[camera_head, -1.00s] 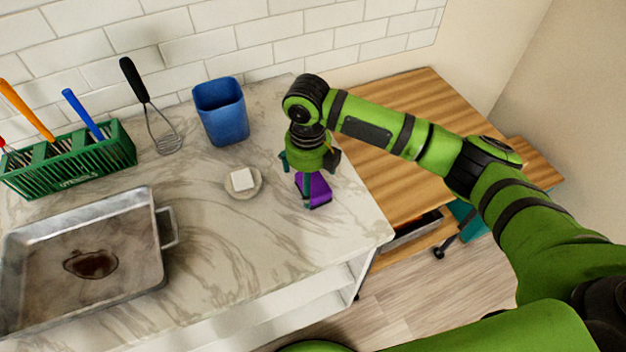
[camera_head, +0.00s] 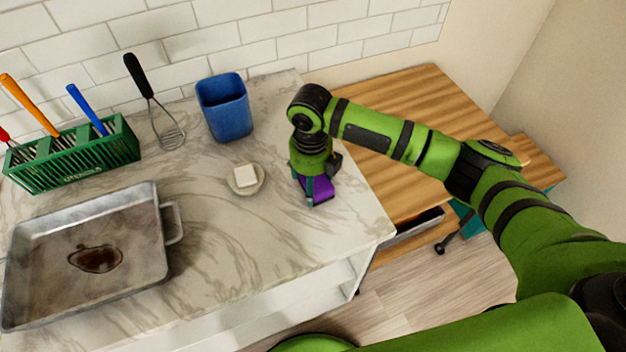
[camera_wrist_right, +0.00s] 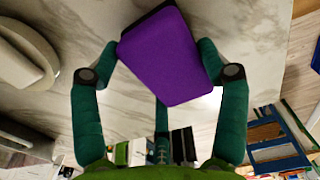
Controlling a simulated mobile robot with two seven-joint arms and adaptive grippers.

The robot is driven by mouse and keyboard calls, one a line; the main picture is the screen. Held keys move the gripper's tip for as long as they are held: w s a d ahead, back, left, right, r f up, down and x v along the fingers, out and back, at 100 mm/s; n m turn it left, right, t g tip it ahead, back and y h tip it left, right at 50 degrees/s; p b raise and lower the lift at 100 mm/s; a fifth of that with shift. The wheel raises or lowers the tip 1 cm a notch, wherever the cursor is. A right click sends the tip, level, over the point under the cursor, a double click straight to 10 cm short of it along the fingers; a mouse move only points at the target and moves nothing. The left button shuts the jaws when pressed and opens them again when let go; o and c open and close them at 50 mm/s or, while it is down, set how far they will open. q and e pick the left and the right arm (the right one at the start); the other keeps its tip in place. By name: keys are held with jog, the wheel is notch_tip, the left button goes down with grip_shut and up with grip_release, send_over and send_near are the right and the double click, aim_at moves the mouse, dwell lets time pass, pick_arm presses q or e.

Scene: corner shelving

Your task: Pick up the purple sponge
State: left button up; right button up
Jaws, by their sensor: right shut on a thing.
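The purple sponge (camera_head: 319,189) is at the right side of the marble counter in the head view. It fills the upper middle of the right wrist view (camera_wrist_right: 165,58), with a dark edge along its top. My right gripper (camera_head: 311,190) reaches down over it from above. In the wrist view its teal fingers (camera_wrist_right: 162,55) touch the sponge on both sides, so it is shut on the sponge. Whether the sponge touches the counter is hard to tell. My left gripper is not in view.
A small dish with a white soap block (camera_head: 246,177) lies left of the sponge. A blue cup (camera_head: 224,108) stands behind it. A metal pan (camera_head: 165,238), a green utensil rack (camera_head: 75,160) and a whisk (camera_head: 166,128) are farther left. The counter's right edge is close by.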

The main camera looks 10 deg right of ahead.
jog(key=shift+r+b, duration=0.3)
jog(key=shift+r, duration=0.25)
jog(key=r, duration=0.1)
jog(key=r+b, duration=0.1)
jog(key=r, duration=0.1)
jog(key=shift+s+d, duration=0.1)
jog(key=shift+d, duration=0.1)
jog(key=s+d+r+b, duration=0.1)
jog(key=s+d+r, duration=0.1)
jog(key=s, duration=0.1)
jog(key=s+d+r, duration=0.2)
jog(key=s, duration=0.1)
jog(key=s+d+r+b, duration=0.1)
jog(key=s+d+r, duration=0.1)
jog(key=s, duration=0.1)
jog(key=shift+s+d+r+b, duration=0.1)
jog(key=shift+d+r+b, duration=0.2)
jog(key=shift+r, duration=0.1)
jog(key=o, duration=0.3)
jog(key=c, duration=0.4)
